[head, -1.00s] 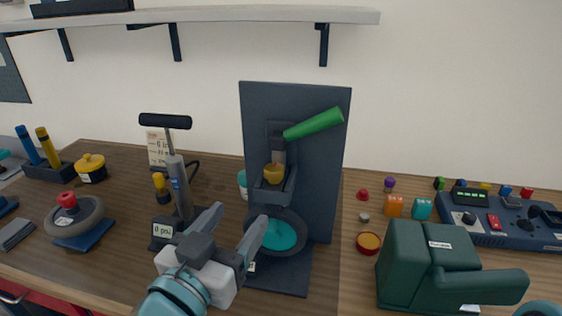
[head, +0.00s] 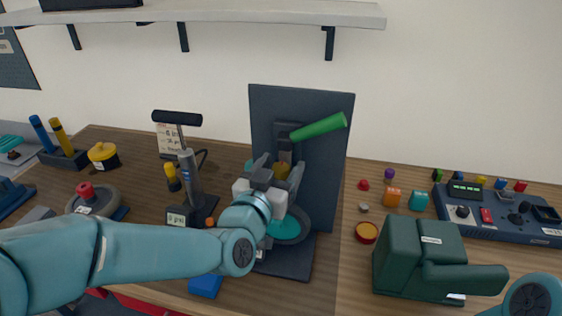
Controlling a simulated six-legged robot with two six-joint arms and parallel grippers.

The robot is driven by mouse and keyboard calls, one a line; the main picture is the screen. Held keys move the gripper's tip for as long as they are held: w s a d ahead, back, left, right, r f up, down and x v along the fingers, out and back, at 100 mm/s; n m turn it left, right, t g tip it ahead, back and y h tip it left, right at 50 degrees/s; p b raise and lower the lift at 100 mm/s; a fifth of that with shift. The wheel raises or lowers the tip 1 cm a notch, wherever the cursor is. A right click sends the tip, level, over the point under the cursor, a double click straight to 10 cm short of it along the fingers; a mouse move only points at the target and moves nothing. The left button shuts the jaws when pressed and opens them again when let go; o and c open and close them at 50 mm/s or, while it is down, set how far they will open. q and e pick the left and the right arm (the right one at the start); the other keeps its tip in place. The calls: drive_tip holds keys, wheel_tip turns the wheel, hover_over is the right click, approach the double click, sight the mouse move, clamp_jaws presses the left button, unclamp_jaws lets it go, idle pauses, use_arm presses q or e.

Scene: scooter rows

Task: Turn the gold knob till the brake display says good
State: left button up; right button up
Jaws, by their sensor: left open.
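The gold knob (head: 282,170) sits on the dark brake stand (head: 335,150), below a green lever (head: 318,127) and above a wheel with a teal hub (head: 284,229). My left gripper (head: 279,168) is open, with its fingers up at the knob, one on each side in the picture. I cannot tell whether they touch it. The gripper hides part of the knob and its mount. A small white display (head: 260,255) low on the stand is partly hidden by my left arm, and its text is too small to read. My right gripper is out of view.
A pump (head: 188,175) reading 0 psi stands left of the stand. A shelf (head: 250,12) hangs above.

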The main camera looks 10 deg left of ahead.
use_arm(q)
drive_tip(key=shift+w+d+f, duration=0.1)
drive_tip(key=shift+w+f, duration=0.05)
drive_tip(key=shift+w, duration=0.4)
drive_tip(key=shift+s, duration=0.2)
drive_tip(key=c, duration=1)
drive_tip(key=shift+o, duration=0.2)
drive_tip(key=shift+n+y, duration=0.5)
drive_tip(key=shift+y, duration=0.3)
drive_tip(key=shift+n+y, duration=0.4)
drive_tip(key=shift+y, duration=0.2)
